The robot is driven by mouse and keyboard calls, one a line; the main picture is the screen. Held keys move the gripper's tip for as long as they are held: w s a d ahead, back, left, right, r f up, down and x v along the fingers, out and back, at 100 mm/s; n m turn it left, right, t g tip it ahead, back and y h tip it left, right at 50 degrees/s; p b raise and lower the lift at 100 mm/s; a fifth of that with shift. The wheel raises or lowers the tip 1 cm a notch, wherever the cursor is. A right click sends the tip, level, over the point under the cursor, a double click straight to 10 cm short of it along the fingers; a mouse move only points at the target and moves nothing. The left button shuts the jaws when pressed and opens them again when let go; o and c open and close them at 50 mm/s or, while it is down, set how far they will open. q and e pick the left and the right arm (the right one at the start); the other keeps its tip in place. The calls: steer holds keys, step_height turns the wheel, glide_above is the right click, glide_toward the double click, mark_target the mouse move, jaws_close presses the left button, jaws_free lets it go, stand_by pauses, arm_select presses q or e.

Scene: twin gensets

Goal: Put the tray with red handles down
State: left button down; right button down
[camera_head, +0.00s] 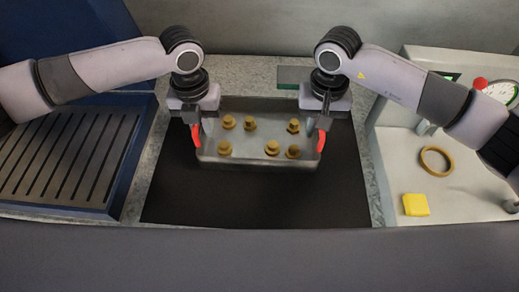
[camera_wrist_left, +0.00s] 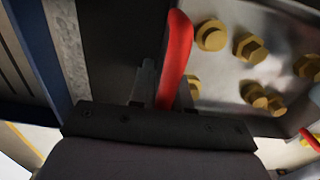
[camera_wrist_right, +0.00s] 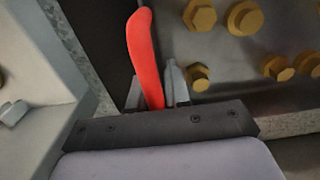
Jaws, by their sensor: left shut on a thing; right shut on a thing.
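A grey metal tray (camera_head: 258,160) with a red handle at each end is over the black mat (camera_head: 255,205) in the head view. Several brass bolts (camera_head: 250,124) stand in it. My left gripper (camera_head: 193,130) is shut on the left red handle (camera_head: 196,136), which also shows in the left wrist view (camera_wrist_left: 176,55). My right gripper (camera_head: 322,125) is shut on the right red handle (camera_head: 321,141), which also shows in the right wrist view (camera_wrist_right: 142,50). The tray looks about level. I cannot tell whether its underside touches the mat.
A blue unit with a slotted grey top (camera_head: 65,160) is on the left. On the right, a pale panel (camera_head: 390,190) bears a brass ring (camera_head: 436,160), a yellow block (camera_head: 415,204), a red knob (camera_head: 480,84) and a gauge (camera_head: 502,92). The mat in front of the tray is clear.

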mark_target(206, 139)
arm_select(q)
steer(key=shift+w+a+f, duration=0.1)
steer(key=shift+a+f, duration=0.05)
steer(key=shift+f, duration=0.05)
arm_select(e)
steer(key=shift+w+d+f, duration=0.1)
steer(key=shift+d+f, duration=0.05)
